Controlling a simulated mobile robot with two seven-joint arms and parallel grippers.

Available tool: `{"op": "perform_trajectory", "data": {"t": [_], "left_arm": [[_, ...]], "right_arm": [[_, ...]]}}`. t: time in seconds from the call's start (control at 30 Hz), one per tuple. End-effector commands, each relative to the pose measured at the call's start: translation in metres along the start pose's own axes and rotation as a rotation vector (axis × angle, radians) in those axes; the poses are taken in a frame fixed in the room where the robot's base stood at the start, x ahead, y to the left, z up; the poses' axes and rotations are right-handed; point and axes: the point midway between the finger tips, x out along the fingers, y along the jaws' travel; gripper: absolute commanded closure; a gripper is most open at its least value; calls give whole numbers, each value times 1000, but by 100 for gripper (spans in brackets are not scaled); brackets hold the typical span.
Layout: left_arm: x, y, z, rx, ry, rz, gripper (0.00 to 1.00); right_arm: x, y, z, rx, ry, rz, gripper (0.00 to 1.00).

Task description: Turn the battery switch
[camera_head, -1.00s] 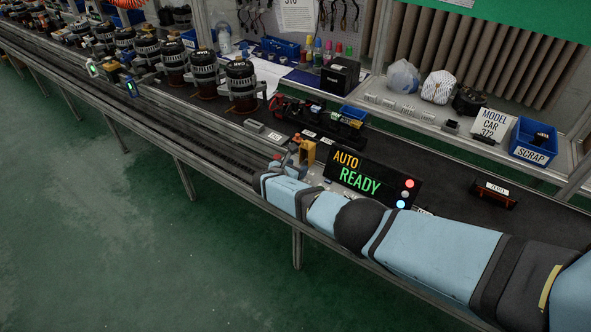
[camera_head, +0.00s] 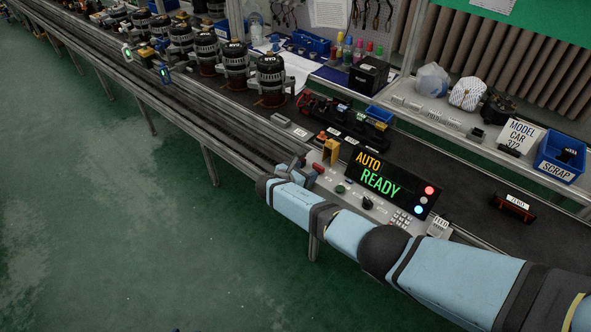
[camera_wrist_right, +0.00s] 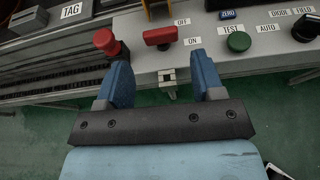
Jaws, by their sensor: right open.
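The battery switch (camera_wrist_right: 164,36) is a red handle lying crosswise on the grey control panel (camera_wrist_right: 210,54), beside OFF and ON labels, in the right wrist view. It also shows small and red in the head view (camera_head: 318,168). My right gripper (camera_wrist_right: 160,65) is open and empty. Its two blue fingers point at the panel's front edge, with the switch beyond and roughly between the tips, apart from them. In the head view the right gripper (camera_head: 293,165) hangs at the panel's left front. My left gripper is not in view.
A red mushroom button (camera_wrist_right: 106,40) stands left of the switch, and a green TEST button (camera_wrist_right: 238,42) to its right. A display (camera_head: 385,182) reading AUTO READY stands behind the panel. Alternators (camera_head: 270,78) line the conveyor. The floor in front is clear.

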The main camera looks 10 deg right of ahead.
Motion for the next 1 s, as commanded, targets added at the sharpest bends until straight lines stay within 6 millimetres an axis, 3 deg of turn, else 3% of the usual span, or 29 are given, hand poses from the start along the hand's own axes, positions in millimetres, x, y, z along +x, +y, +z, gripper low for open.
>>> {"op": "perform_trajectory", "data": {"t": [0.1,0.3,0.87,1.0], "left_arm": [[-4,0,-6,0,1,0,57],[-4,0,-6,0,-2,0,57],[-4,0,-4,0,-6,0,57],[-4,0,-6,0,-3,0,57]], "right_arm": [[-25,0,1,1,1,3,38],[-47,0,0,1,-1,1,38],[-51,0,0,0,-1,0,38],[-55,-9,-13,48,42,-5,38]]}}
